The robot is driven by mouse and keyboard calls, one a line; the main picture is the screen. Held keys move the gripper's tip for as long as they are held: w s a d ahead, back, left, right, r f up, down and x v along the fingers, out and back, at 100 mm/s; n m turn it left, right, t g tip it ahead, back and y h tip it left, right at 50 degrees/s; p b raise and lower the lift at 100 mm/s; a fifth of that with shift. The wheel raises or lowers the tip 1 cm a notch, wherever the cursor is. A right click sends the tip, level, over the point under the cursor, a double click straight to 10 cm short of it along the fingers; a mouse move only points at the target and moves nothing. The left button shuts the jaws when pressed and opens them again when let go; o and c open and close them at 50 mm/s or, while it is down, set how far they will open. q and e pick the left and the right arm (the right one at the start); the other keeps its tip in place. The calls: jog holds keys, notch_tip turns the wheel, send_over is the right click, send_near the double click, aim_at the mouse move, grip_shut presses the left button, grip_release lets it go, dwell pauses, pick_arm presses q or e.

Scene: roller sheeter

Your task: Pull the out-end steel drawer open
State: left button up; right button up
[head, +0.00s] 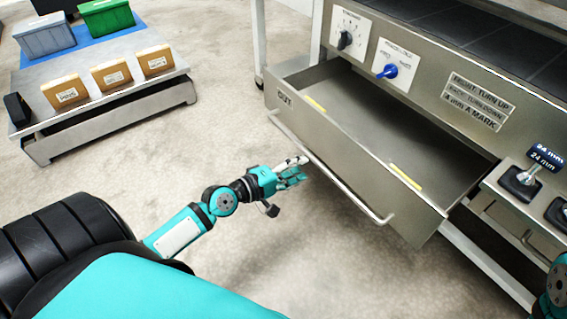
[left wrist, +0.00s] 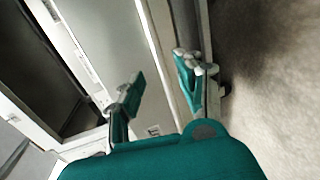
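The steel drawer (head: 350,160) marked OUT is pulled well out of the machine, and its empty inside shows. A long bar handle (head: 345,188) runs along its front. My left gripper (head: 298,172) is at this handle, toward its left half. In the left wrist view the two teal fingers (left wrist: 158,82) stand apart, with the drawer front (left wrist: 115,45) behind them. I cannot tell whether the fingers touch the bar. Only a bit of my right arm shows at the lower right edge of the head view; its gripper is out of view.
The steel machine has a black knob (head: 345,41) and a blue knob (head: 388,71) above the drawer. Black handles (head: 522,180) marked 24 mm are at the right. A low bench (head: 105,105) with bins and cards stands at the upper left. The floor between is clear.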

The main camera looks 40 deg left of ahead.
pick_arm(q)
jog(key=v, duration=0.5)
dwell(0.4)
